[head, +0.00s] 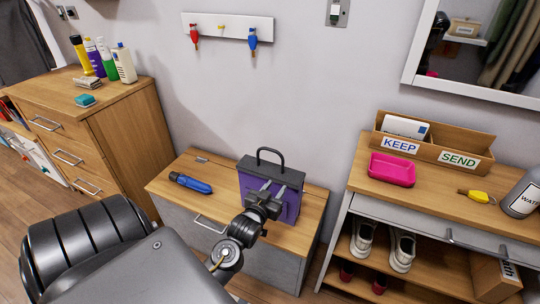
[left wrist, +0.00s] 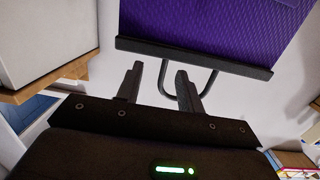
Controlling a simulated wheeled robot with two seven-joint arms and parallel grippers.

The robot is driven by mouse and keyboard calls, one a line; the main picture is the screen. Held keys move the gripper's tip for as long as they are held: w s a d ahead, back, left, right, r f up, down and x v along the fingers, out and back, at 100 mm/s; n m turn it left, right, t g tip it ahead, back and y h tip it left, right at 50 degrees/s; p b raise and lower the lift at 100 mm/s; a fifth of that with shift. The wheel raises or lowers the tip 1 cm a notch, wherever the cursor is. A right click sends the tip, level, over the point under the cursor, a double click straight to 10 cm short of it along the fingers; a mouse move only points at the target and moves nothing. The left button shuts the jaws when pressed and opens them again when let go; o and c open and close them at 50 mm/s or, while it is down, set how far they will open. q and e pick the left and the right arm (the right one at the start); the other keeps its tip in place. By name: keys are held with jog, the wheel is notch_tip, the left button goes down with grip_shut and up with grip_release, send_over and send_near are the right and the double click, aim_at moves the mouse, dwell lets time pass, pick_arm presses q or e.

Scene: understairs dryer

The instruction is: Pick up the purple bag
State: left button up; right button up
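The purple bag (head: 287,210) stands upright on the low wooden-topped cabinet (head: 228,180). It has a dark top band and a dark loop handle (head: 270,150) standing up. My left gripper (head: 272,190) is in front of the bag in the head view and hides part of its front. In the left wrist view, the bag (left wrist: 210,30) fills the top, with its handle pointing down the picture. The two fingers of my left gripper (left wrist: 158,82) are apart, with nothing clearly held between them. One finger overlaps the handle in that view; contact cannot be told. My right gripper is not in view.
A blue flashlight-like object (head: 190,184) lies left of the bag on the cabinet. A taller drawer chest (head: 130,125) with bottles stands at left. A shelf unit at right carries a pink tray (head: 392,170) and a wooden organizer (head: 450,140). The wall is close behind the bag.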

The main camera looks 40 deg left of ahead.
pick_arm(q)
jog(key=t, duration=0.1)
send_near(282, 162)
jog(key=w, duration=0.1)
jog(key=shift+y, duration=0.3)
jog(key=shift+x, duration=5.55)
jog(key=shift+f, duration=0.1)
jog(key=shift+c, duration=0.4)
grip_shut()
